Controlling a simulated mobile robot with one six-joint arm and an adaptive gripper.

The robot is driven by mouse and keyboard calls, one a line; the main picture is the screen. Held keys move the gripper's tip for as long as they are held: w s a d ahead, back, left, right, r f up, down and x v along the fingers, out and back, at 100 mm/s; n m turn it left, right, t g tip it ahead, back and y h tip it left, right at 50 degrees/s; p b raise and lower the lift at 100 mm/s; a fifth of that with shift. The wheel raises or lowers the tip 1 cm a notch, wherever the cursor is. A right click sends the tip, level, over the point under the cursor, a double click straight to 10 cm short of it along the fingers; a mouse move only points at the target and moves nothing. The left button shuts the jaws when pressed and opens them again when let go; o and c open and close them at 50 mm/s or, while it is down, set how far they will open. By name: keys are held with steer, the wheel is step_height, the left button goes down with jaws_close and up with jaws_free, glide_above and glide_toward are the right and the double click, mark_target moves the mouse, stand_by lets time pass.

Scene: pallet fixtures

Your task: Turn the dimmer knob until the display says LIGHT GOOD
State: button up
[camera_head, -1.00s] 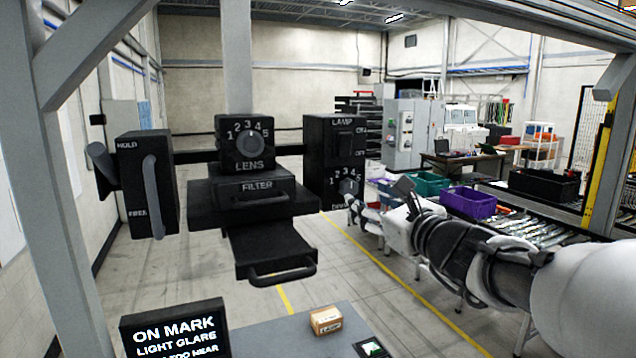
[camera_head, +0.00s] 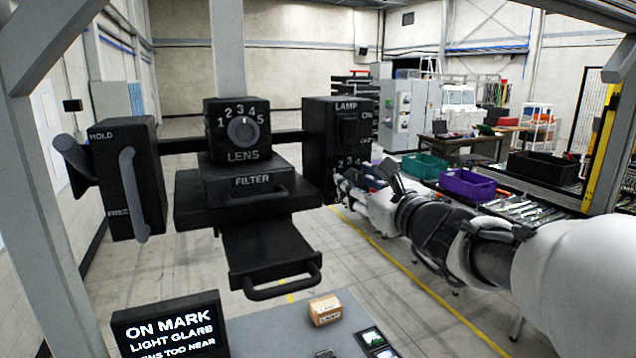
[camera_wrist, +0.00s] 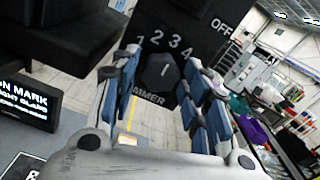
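The dimmer knob (camera_wrist: 160,72) is a dark knob with a pale mark, on a black box (camera_wrist: 205,22) with numbers around it. In the wrist view it sits between the fingers of my gripper (camera_wrist: 160,92), which are spread with gaps on both sides. In the head view my gripper (camera_head: 350,188) covers the knob and only the upper numbers show. The display (camera_head: 168,328) at the lower left reads ON MARK, LIGHT GLARE, and a lower line ending in TOO NEAR. Its edge also shows in the wrist view (camera_wrist: 24,104).
The lamp switch (camera_head: 348,130) is directly above the dimmer. The lens knob (camera_head: 243,132) and filter drawer (camera_head: 250,185) are to its left, with a handled tray (camera_head: 265,255) below. A hold lever (camera_head: 130,190) is at far left. A small carton (camera_head: 325,309) lies on the grey table.

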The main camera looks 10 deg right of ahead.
steer(key=c, duration=0.7)
steer(key=shift+f+n+b, duration=0.15)
steer(key=shift+n+b, duration=0.15)
steer(key=shift+b, duration=0.3)
steer(key=n+b, duration=0.2)
steer(key=b, duration=0.2)
steer(key=shift+f, duration=0.1)
steer(key=n+b, duration=0.3)
steer(key=b, duration=0.1)
steer(key=shift+r, duration=0.2)
steer(key=o, duration=1)
